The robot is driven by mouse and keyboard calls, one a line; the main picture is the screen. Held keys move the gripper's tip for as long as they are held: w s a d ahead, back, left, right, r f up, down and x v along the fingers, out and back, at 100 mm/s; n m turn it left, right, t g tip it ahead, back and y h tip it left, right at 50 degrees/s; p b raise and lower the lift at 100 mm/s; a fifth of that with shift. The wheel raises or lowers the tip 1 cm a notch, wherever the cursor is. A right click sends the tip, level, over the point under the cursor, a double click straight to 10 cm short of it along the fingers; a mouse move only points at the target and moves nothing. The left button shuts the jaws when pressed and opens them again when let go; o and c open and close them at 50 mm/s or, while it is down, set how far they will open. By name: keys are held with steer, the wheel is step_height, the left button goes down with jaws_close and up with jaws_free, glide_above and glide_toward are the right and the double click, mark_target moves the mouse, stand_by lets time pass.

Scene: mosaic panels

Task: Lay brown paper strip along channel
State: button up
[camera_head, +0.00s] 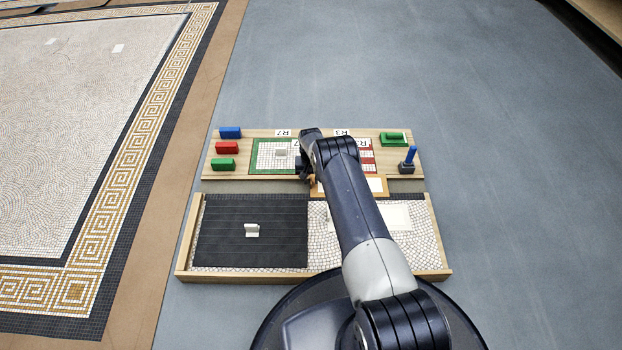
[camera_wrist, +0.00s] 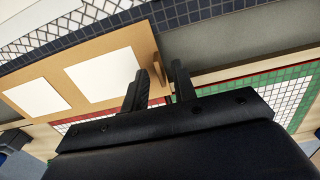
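The brown paper strip (camera_head: 383,192) bears white rectangles and lies at the front edge of the upper board, partly hidden by my arm. In the wrist view the strip (camera_wrist: 52,72) shows two white rectangles and a small upright brown tab (camera_wrist: 157,68) at its end. My gripper (camera_head: 305,178) is over that end. In the wrist view my gripper (camera_wrist: 160,78) is open, its two fingers apart with the tab between them. A grey gap (camera_head: 255,187) runs between the board and the lower tray; I cannot tell whether it is the channel.
The wooden board (camera_head: 215,170) carries blue, red and green blocks, a green-bordered panel (camera_head: 257,155), a green tool (camera_head: 393,138) and a blue-handled stamp (camera_head: 409,160). The lower tray (camera_head: 183,250) holds a black sheet (camera_head: 220,230) with a white piece (camera_head: 252,230) and pale mosaic (camera_head: 325,240).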

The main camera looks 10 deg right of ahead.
step_height(320, 180, up, 13)
steer(key=p, duration=0.4)
steer(key=shift+p, duration=0.35)
steer(key=shift+f, duration=0.15)
step_height(320, 180, down, 12)
steer(key=b, duration=0.4)
steer(key=shift+f+b, duration=0.1)
steer(key=shift+b, duration=0.25)
